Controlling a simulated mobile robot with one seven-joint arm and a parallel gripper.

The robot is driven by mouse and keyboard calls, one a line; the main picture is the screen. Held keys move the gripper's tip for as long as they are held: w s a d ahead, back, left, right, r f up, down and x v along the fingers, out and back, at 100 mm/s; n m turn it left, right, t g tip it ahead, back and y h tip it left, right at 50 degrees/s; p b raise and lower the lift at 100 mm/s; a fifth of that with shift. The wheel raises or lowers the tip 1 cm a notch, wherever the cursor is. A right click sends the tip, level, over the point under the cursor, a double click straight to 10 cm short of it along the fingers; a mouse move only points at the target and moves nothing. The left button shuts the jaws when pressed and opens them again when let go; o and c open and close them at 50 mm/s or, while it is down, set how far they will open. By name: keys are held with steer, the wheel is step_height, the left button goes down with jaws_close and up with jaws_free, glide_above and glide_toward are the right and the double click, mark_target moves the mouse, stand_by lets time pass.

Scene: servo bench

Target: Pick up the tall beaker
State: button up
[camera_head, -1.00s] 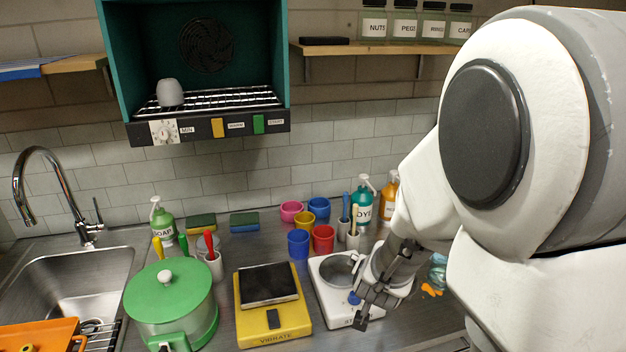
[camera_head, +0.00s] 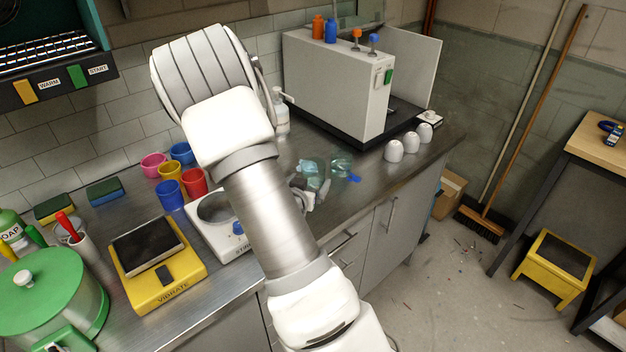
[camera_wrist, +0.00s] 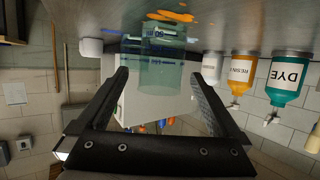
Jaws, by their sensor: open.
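My gripper (camera_wrist: 160,76) is open in the wrist view, which looks upside down. A clear greenish beaker (camera_wrist: 165,62) with printed volume marks shows between and beyond its fingers. Another clear beaker (camera_wrist: 132,48) with blue marks partly overlaps it. I cannot tell whether the fingers reach around the nearer beaker or stop short of it. In the head view two glass beakers, one on the left (camera_head: 308,169) and one on the right (camera_head: 341,165), stand on the bench to the right of my arm. My arm hides most of the gripper there. Which beaker is the tall one is unclear.
The dye bottle (camera_wrist: 287,78) and resin bottle (camera_wrist: 243,75) stand right of the beakers in the wrist view. In the head view, a white machine (camera_head: 335,85) and white domed cups (camera_head: 394,150) are behind and right. The stirrer (camera_head: 213,225) lies left of my arm.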

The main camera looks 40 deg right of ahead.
steer(key=x, duration=0.8)
steer(key=shift+w+d+f+p, duration=0.2)
steer(key=shift+w+p, duration=0.15)
steer(key=shift+p, duration=0.05)
steer(key=c, duration=1.3)
steer(key=shift+o, duration=0.2)
steer(key=shift+r, duration=0.15)
